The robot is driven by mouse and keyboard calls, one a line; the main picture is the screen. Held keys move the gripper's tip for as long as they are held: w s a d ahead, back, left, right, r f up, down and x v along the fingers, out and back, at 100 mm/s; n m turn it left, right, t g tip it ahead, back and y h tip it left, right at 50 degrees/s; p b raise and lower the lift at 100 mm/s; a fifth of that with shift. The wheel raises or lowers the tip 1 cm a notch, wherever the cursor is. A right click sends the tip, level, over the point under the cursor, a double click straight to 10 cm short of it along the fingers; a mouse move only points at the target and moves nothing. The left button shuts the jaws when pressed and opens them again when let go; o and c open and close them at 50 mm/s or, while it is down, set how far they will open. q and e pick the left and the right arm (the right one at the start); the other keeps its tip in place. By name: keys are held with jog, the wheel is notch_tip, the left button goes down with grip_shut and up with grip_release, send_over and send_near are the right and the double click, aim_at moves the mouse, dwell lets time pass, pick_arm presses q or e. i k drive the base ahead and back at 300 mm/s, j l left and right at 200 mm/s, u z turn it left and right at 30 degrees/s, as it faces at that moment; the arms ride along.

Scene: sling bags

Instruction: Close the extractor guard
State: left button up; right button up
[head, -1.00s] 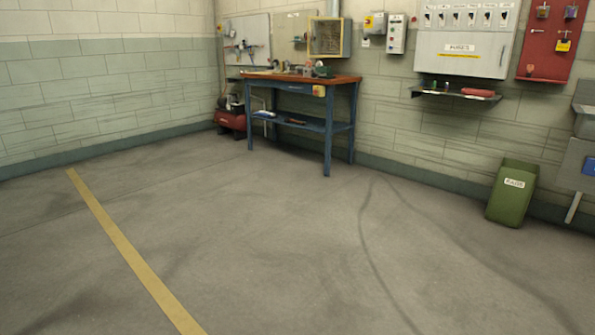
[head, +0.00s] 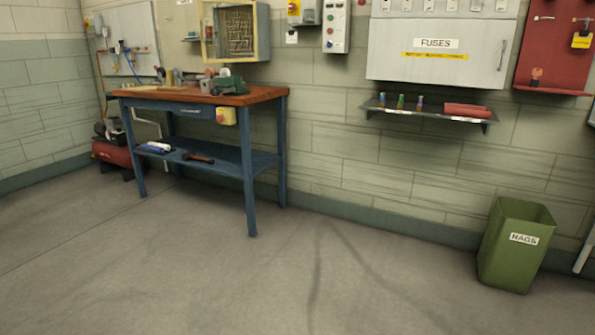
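A pale yellow wall box with a mesh grille (head: 236,32) hangs above the right part of the workbench. It looks like the extractor with its guard, though no label shows. A yellow-edged frame (head: 208,32) stands out at its left side, apparently a swung-out guard; I cannot tell its exact angle. Neither of my grippers is in view.
A blue workbench with a wooden top (head: 180,97) stands below the box, tools on it. A red compressor (head: 112,154) is at its left. A shelf (head: 425,113) juts out under the fuse cabinet (head: 436,50). A green rags bin (head: 515,245) stands right. The floor ahead (head: 200,270) is clear.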

aim_at(202, 22)
jog(key=i+u, duration=0.15)
jog(key=i, duration=0.35)
jog(key=i+l+u, duration=0.15)
jog(key=i, duration=0.35)
jog(key=i+l+u, duration=0.2)
jog(key=i, duration=0.3)
jog(key=i+l+u, duration=0.15)
jog(key=i, duration=0.35)
jog(key=i+l, duration=0.15)
jog(key=i, duration=0.15)
jog(key=i+l, duration=0.2)
jog(key=i, duration=0.1)
